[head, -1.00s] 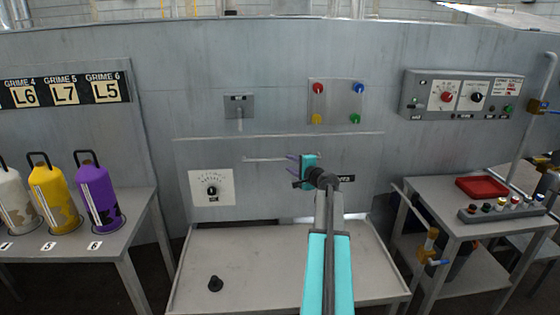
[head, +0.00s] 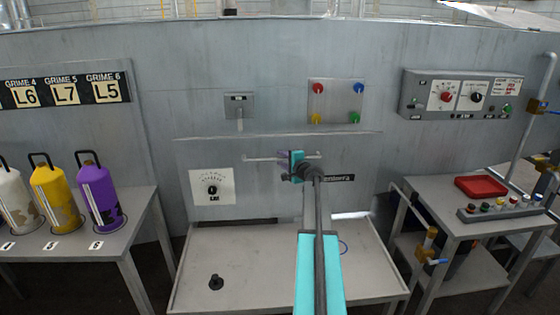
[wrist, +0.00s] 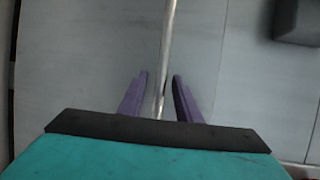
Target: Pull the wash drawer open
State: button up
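The wash drawer's handle, a thin metal bar (head: 262,158), runs level across the grey front panel below a ledge. My gripper (head: 284,158) is at the right half of this bar, in front of the panel. In the wrist view the bar (wrist: 168,50) runs between the two purple fingers of my gripper (wrist: 161,85). The fingers are apart, one on each side of the bar, with gaps showing near the tips. My gripper and wrist hide part of the bar in the head view. I cannot tell where the drawer's edges are.
A white dial plate (head: 212,187) is left of the bar. Colored bottles (head: 98,190) stand on a left table. A red tray (head: 481,187) lies on a right cart.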

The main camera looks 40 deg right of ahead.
grip_shut()
